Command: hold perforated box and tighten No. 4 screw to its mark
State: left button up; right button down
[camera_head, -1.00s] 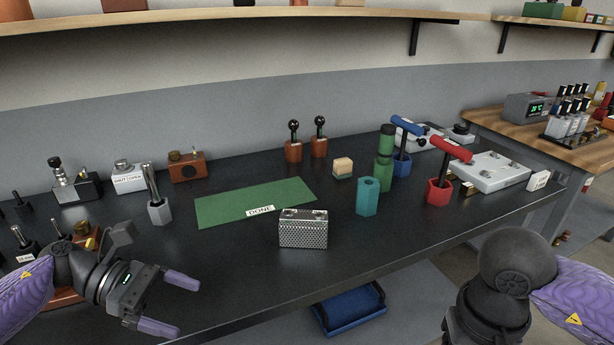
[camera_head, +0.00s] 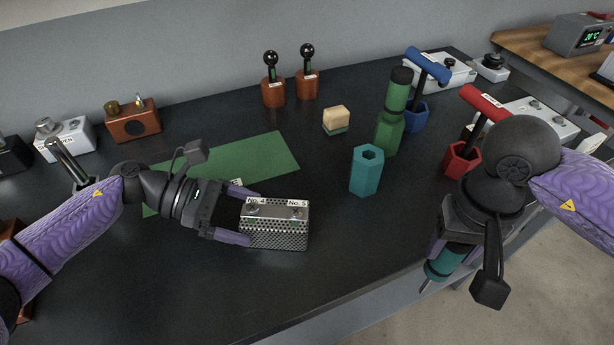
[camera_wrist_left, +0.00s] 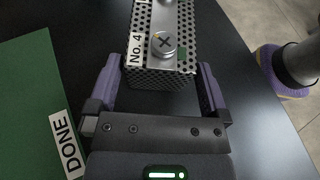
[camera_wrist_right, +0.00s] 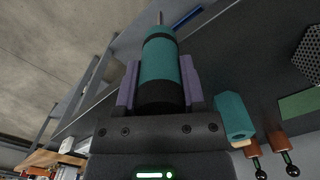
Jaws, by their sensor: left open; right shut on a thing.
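The perforated box (camera_head: 272,238) is a silver metal box on the dark bench, with screws labelled No. 4 and No. 5 on top. The No. 4 screw (camera_head: 254,209) is at the box's left end; in the left wrist view the No. 4 screw (camera_wrist_left: 163,44) shows a cross slot beside a green mark. My left gripper (camera_head: 240,214) is open, its fingers on either side of the box's No. 4 end. My right gripper (camera_head: 451,254) is shut on a teal-handled screwdriver (camera_wrist_right: 158,62), past the bench's front edge. Its metal shaft points away from the gripper.
A green mat (camera_head: 270,158) with a DONE label lies behind the left gripper. The bench front is clear.

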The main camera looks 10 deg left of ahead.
aim_at(276, 223)
pick_arm(q)
jog(key=shift+x, duration=1.3)
jog(key=c, duration=1.3)
jog(key=o, duration=1.3)
jog(key=shift+r, duration=0.25)
jog(key=c, duration=1.3)
jog(key=shift+o, duration=0.2)
